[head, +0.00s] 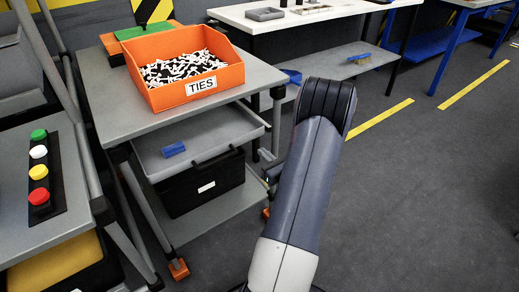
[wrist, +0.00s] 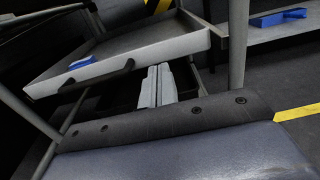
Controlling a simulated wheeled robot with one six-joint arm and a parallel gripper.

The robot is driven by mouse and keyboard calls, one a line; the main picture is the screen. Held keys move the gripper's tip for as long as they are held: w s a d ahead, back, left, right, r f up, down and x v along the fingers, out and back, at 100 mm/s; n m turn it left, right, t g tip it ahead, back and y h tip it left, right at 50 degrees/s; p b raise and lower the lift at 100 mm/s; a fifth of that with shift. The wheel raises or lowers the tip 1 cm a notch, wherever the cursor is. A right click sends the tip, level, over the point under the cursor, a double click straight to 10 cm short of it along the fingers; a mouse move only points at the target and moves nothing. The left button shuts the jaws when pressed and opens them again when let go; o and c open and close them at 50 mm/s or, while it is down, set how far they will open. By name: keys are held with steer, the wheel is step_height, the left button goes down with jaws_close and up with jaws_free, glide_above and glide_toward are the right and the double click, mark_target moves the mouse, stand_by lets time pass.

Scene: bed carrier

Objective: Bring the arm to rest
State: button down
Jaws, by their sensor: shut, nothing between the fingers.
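My gripper (wrist: 158,84) shows in the wrist view as two pale grey fingers side by side, shut with nothing between them. Behind the fingers is a dark area under a grey tray (wrist: 150,48). My own arm fills the bottom of the wrist view. In the head view my arm (head: 305,185) rises from the bottom centre and bends at a dark joint near the middle. The gripper itself is mostly hidden behind the arm there.
Left of my arm stands a grey cart (head: 95,80) with an orange TIES bin (head: 200,92). Its pulled-out tray (head: 225,147) holds a blue block (head: 173,149). A button panel (head: 58,185) is at far left. A white table (head: 300,20) stands behind. The floor at right is clear.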

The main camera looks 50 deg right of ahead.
steer(key=shift+v, duration=2.65)
steer(key=shift+w, duration=0.1)
